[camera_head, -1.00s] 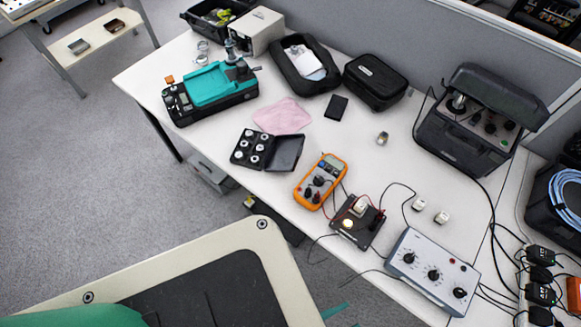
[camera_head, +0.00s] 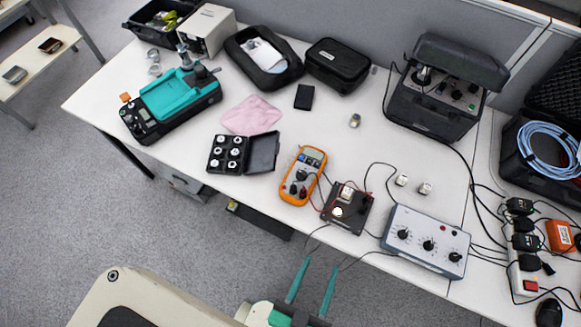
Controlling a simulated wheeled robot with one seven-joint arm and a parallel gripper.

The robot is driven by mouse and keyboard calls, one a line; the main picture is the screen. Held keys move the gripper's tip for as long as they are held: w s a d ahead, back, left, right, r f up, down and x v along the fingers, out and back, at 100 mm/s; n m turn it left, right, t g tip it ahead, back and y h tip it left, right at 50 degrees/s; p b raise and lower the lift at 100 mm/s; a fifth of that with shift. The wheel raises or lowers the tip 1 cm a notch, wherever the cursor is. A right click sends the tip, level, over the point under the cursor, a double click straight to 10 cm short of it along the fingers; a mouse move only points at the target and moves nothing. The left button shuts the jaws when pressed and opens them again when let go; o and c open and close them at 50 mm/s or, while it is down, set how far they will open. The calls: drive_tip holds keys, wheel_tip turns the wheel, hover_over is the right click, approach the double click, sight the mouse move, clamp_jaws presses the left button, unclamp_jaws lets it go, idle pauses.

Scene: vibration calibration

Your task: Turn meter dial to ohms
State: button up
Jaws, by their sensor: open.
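The orange multimeter (camera_head: 303,175) lies face up near the front edge of the white table, with its dial (camera_head: 301,175) on its face below the screen. The dial's setting is too small to read. Red and dark leads run from its lower end to a small black board (camera_head: 347,206) at its right. My gripper (camera_head: 313,277) shows at the bottom centre as two teal fingers, apart and empty. In the picture it is below the table's front edge, over the floor, and well short of the meter.
A grey box with black knobs (camera_head: 426,240) lies right of the board, with loose cables around it. An open black case with white pieces (camera_head: 226,153) lies left of the meter. A teal device (camera_head: 172,102) stands further left. Bare table lies behind the meter.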

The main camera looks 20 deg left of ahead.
drive_tip(key=w+d+r+n+t+h, duration=0.1)
drive_tip(key=w+d+n, duration=0.3)
drive_tip(key=w, duration=0.6)
drive_tip(key=w+d+r+n+h, duration=0.15)
drive_tip(key=w+d, duration=0.35)
drive_tip(key=w, duration=0.6)
drive_tip(key=w+d+r+m+g+h, duration=0.2)
drive_tip(key=w+d+r+m+h, duration=0.2)
drive_tip(key=w+r, duration=0.4)
drive_tip(key=w+d+r+m+g+h, duration=0.3)
drive_tip(key=w+d+r+h, duration=0.2)
drive_tip(key=w+r, duration=0.3)
drive_tip(key=m+g+y, duration=0.2)
drive_tip(key=g+y, duration=0.9)
hover_over(302, 172)
wheel_tip(302, 172, down, 13)
wheel_tip(302, 172, down, 10)
drive_tip(key=shift+f, duration=0.25)
